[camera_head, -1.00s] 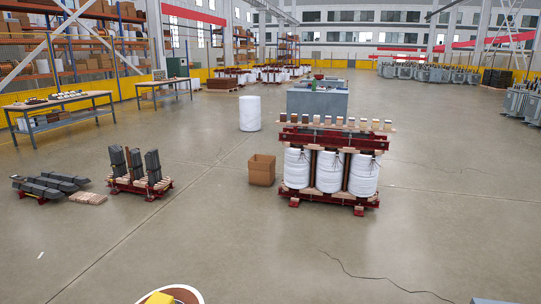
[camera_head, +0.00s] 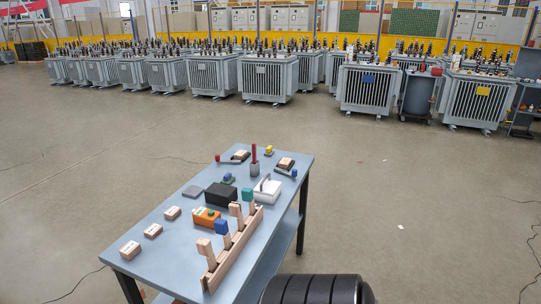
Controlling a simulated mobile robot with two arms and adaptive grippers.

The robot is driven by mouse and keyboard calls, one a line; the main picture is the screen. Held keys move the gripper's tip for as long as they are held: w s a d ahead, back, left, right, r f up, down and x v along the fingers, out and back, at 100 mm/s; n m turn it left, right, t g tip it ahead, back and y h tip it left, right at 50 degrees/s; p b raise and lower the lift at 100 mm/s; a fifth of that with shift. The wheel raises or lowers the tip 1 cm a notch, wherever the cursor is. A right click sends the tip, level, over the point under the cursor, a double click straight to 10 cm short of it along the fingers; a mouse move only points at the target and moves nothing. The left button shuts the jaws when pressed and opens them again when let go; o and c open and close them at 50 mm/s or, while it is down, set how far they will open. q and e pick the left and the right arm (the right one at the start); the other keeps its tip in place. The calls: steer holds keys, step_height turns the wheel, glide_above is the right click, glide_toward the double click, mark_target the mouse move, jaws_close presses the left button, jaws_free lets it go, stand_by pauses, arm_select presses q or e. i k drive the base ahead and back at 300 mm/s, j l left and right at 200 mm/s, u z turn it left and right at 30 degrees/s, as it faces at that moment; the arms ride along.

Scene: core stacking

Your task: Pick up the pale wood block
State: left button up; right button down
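Several pale wood blocks are on a grey-blue table (camera_head: 180,265). Three lie apart along its left side: a near block (camera_head: 130,250), a middle block (camera_head: 153,230) and a far block (camera_head: 172,212). Other pale wood pieces stand along a long wooden rail (camera_head: 232,250), including a near piece (camera_head: 205,246) and a taller piece (camera_head: 236,209). Two more wood pieces, one at the back left (camera_head: 241,154) and one at the back right (camera_head: 286,162), sit on dark bases. I cannot tell which block the task names. Neither of my grippers shows.
The table also holds a black box (camera_head: 220,195), an orange item (camera_head: 206,216), a white box (camera_head: 267,190) and a red-topped post (camera_head: 254,158). Grey transformers (camera_head: 268,78) line the back.

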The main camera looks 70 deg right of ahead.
mark_target(241, 154)
steer(key=z, duration=2.2)
steer(key=i+l, duration=0.15)
steer(key=l, duration=0.2)
steer(key=i+l+u, duration=0.1)
steer(key=l, duration=0.2)
steer(key=i+l, duration=0.2)
steer(key=l, duration=0.15)
